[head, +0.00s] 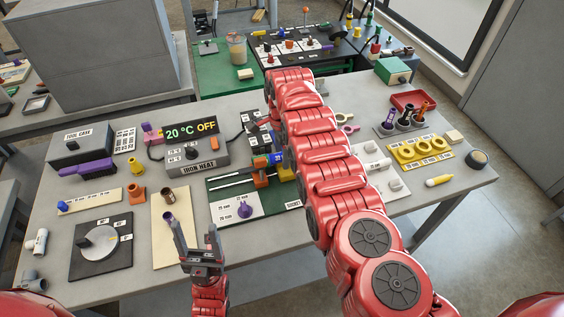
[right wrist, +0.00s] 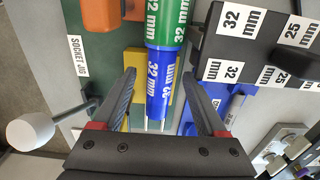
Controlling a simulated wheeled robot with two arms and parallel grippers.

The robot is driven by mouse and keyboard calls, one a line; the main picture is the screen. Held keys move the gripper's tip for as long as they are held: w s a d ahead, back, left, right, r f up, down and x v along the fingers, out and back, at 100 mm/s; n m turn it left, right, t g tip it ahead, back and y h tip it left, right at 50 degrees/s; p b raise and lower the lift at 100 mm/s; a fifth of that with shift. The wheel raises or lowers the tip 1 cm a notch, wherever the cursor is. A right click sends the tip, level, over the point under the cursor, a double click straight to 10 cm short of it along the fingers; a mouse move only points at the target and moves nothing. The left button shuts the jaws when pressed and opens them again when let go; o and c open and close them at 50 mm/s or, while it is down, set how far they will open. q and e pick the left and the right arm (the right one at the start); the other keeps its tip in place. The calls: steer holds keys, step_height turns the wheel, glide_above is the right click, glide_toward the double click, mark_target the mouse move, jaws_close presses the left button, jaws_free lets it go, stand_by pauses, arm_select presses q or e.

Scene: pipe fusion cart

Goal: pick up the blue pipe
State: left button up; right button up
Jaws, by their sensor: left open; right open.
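The blue pipe (right wrist: 160,88), marked 32 mm, lies in the right wrist view between the two fingers of my open right gripper (right wrist: 159,74), with a gap on each side. Its upper end meets a green piece (right wrist: 168,22), also marked 32 mm. A blue part (head: 277,158) shows at the socket jig in the head view, beside my right arm; I cannot tell if it is the same pipe. My right gripper is hidden in the head view. My left gripper (head: 195,232) is open and empty, above the table's front edge.
The green socket jig board (right wrist: 95,60) lies under the pipe, with an orange block (right wrist: 101,15) and a yellow block (right wrist: 136,60). A black block with size labels (right wrist: 252,45) stands close on the right. The heater box (head: 192,150) stands left of the jig.

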steer(key=shift+c, duration=0.6)
jaws_close()
